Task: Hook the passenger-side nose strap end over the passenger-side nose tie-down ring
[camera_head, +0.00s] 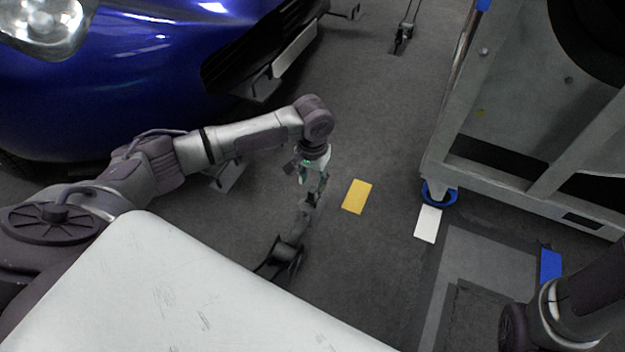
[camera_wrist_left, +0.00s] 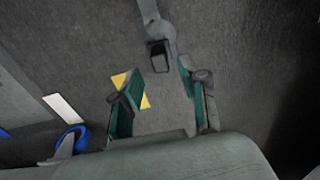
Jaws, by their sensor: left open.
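My left gripper (camera_head: 311,182) hangs over the dark floor in front of the blue car (camera_head: 130,70), in the middle of the head view. In the left wrist view its two green-padded fingers (camera_wrist_left: 160,92) are apart with nothing between the pads. A grey jointed piece with a dark end (camera_head: 288,250) lies just below it in the head view. A grey strip with a dark block-like end (camera_wrist_left: 158,52) shows beyond the fingertips in the wrist view. I cannot tell which part is the strap end and which is the ring, nor whether the gripper touches either. My right gripper is out of view.
A metal frame on a blue-ringed caster (camera_head: 439,193) stands at right. Yellow (camera_head: 357,197), white (camera_head: 428,224) and blue (camera_head: 550,265) floor markers lie nearby. Another dark floor fitting (camera_head: 403,36) is at the top. A white surface (camera_head: 170,290) fills the lower left.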

